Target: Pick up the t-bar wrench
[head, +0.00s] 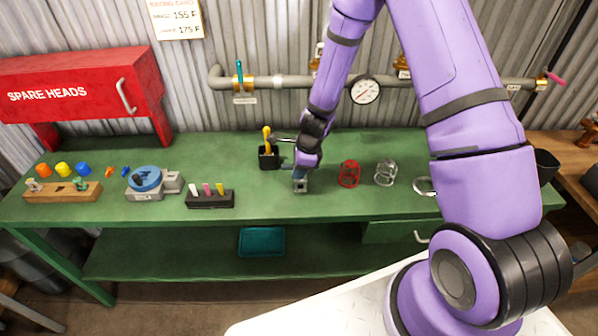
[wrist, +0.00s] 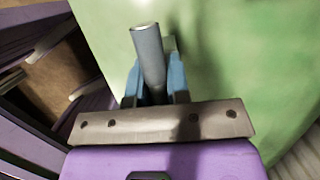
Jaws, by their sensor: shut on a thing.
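My gripper (head: 300,181) is low over the front middle of the green bench, between the black holder and the red wire cage. In the wrist view its two blue fingers (wrist: 155,88) are shut on a grey round metal bar, which I take for the t-bar wrench (wrist: 148,48). The bar's end sticks out past the fingers toward the camera. Its lower part and any crosspiece are hidden. In the head view I cannot make out the wrench clearly, and cannot tell whether it touches the bench.
A black holder (head: 268,158) with a yellow-handled tool stands close left of my gripper. A red wire cage (head: 349,174) and a silver one (head: 385,173) stand to the right. A black block (head: 210,200) with coloured pegs sits left. Pipework with a gauge (head: 365,90) runs behind.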

